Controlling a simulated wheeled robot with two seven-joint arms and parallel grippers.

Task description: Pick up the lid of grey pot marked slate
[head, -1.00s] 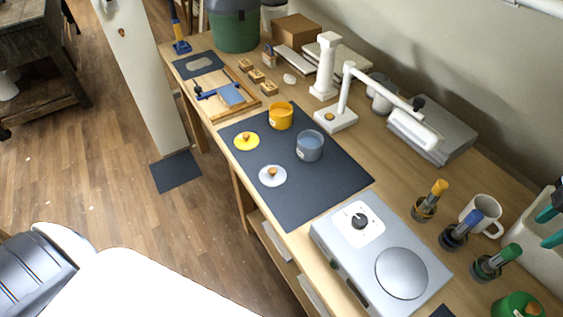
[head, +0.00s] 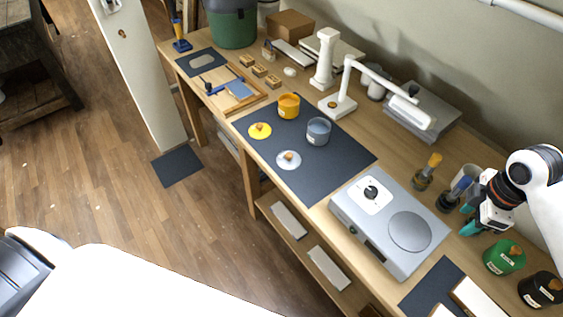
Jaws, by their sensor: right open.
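The grey pot (head: 318,132) stands open on the dark mat, with a small label too small to read. A pale grey lid (head: 289,161) with a wooden knob lies flat on the mat, beside the pot on its lower left. My right gripper (head: 469,219) is over the right part of the table, beyond the hot plate, with its teal fingertips apart and nothing seen between them. It is well to the right of the grey lid and partly covers the brush holders. My left gripper is not in view.
A yellow pot (head: 288,106) and yellow lid (head: 260,131) share the mat (head: 305,186). The hot plate (head: 375,235) lies between lid and right gripper. A white lamp (head: 345,95) stands behind. Green (head: 503,258) and black (head: 541,290) pots stand near the right gripper.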

